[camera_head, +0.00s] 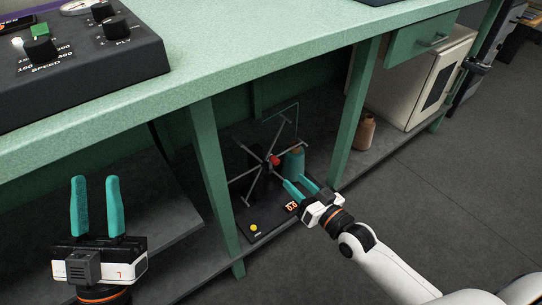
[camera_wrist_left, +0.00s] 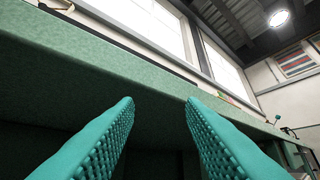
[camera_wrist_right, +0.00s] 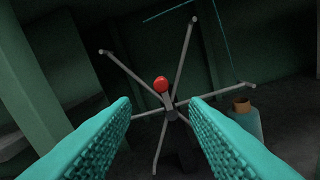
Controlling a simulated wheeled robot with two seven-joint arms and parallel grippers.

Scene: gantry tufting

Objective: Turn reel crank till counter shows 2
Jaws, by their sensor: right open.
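The reel (camera_head: 258,180) has several thin grey arms and stands on a dark base on the lower shelf under the green bench. Its crank's red knob (camera_head: 274,160) is near the hub; it also shows in the right wrist view (camera_wrist_right: 161,84). The counter (camera_head: 291,206) on the base has small orange digits, perhaps 0.0, too small to read surely. My right gripper (camera_head: 295,181) is open and empty in front of the reel, its fingers pointing at the hub and apart from the knob. My left gripper (camera_head: 96,180) is open and empty in front of the bench at left.
A teal yarn cone (camera_head: 295,165) stands right behind the reel. A yellow button (camera_head: 254,228) is on the base. Green bench legs (camera_head: 214,180) flank the reel. A brown cone (camera_head: 366,132) and white cabinet (camera_head: 415,85) are at right. A dark control box (camera_head: 90,60) sits on the bench.

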